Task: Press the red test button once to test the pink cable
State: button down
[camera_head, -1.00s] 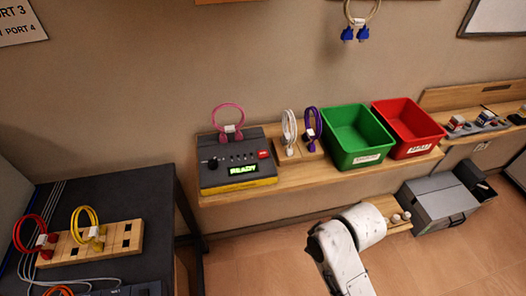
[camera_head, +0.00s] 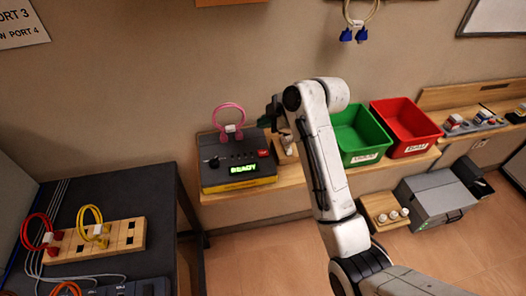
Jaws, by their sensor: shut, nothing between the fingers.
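The cable tester (camera_head: 238,172) is a dark box with a yellow lower edge on the wall shelf, and its green display reads READY. The pink cable (camera_head: 229,115) stands as a loop at the tester's back, its plugs at the tester's top. The red test button (camera_head: 263,153) is on the right of the tester's top face. My gripper (camera_head: 272,122) is small and dark here, shut and empty. It appears just above and behind the button in the picture; I cannot tell the exact gap.
My arm crosses the shelf and hides the purple cable and most of the white cable. A green bin (camera_head: 361,135) and a red bin (camera_head: 405,127) stand to the right. A dark table (camera_head: 110,190) at left carries a wooden block (camera_head: 120,237) with red and yellow cables.

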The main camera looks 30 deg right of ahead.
dwell(0.4)
jog(key=b, duration=0.6)
send_over(265, 154)
notch_tip(265, 154, down, 7)
jog(key=shift+f+b, duration=0.4)
jog(key=shift+f, duration=0.45)
jog(key=shift+f, duration=0.1)
dwell(1.1)
jog(key=shift+f, duration=0.3)
jog(key=shift+f+b, duration=0.35)
jog(key=shift+f, duration=0.1)
dwell(0.8)
jog(key=shift+r, duration=0.15)
jog(key=shift+r+p, duration=0.75)
jog(key=shift+p, duration=0.05)
